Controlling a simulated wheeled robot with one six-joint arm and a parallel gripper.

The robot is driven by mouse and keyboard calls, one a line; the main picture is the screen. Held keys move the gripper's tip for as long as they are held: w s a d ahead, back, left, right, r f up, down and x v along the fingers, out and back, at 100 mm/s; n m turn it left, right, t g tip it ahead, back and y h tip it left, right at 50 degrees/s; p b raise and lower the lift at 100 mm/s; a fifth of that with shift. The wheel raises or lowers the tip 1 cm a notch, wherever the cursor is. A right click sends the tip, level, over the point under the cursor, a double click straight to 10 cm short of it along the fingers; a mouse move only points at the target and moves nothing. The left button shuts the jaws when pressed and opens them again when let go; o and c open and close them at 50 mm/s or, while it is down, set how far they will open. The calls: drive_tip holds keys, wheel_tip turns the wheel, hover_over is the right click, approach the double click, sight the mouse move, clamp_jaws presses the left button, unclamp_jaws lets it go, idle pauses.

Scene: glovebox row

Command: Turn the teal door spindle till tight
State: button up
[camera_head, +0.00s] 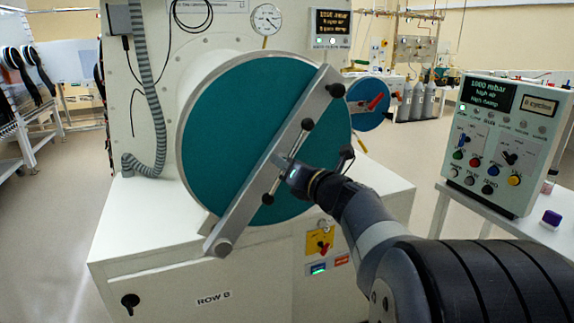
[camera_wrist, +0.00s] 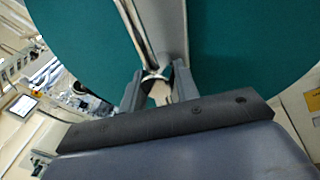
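The teal round door (camera_head: 225,125) stands shut on the white chamber, with a grey clamp bar (camera_head: 245,200) slanting across its face from upper right to lower left. The spindle's thin cross handle (camera_head: 298,140) sits at the bar's middle, slanted, with dark knobs at its ends. My gripper (camera_head: 284,164) is at the spindle, in front of the door. In the wrist view, my gripper's two fingers (camera_wrist: 158,91) stand apart, one on each side of a pale metal part at the bar (camera_wrist: 160,25). I cannot tell whether they touch it. The gripper hides part of the spindle.
A smaller blue door with a red handle (camera_head: 375,102) is behind, to the right. A control box (camera_head: 505,140) stands on a white table at right, beside a small purple-capped item (camera_head: 551,218). A ribbed grey hose (camera_head: 147,90) hangs left of the door. Open floor lies at left.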

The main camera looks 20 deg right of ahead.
drive_tip(key=v, duration=1.1)
drive_tip(key=shift+p, duration=0.3)
drive_tip(key=shift+w, duration=0.2)
drive_tip(key=x, duration=1)
drive_tip(key=shift+w+a+b, duration=0.1)
drive_tip(key=shift+w+b, duration=0.2)
drive_tip(key=shift+w, duration=0.05)
drive_tip(key=shift+r, duration=0.1)
drive_tip(key=shift+s, duration=0.1)
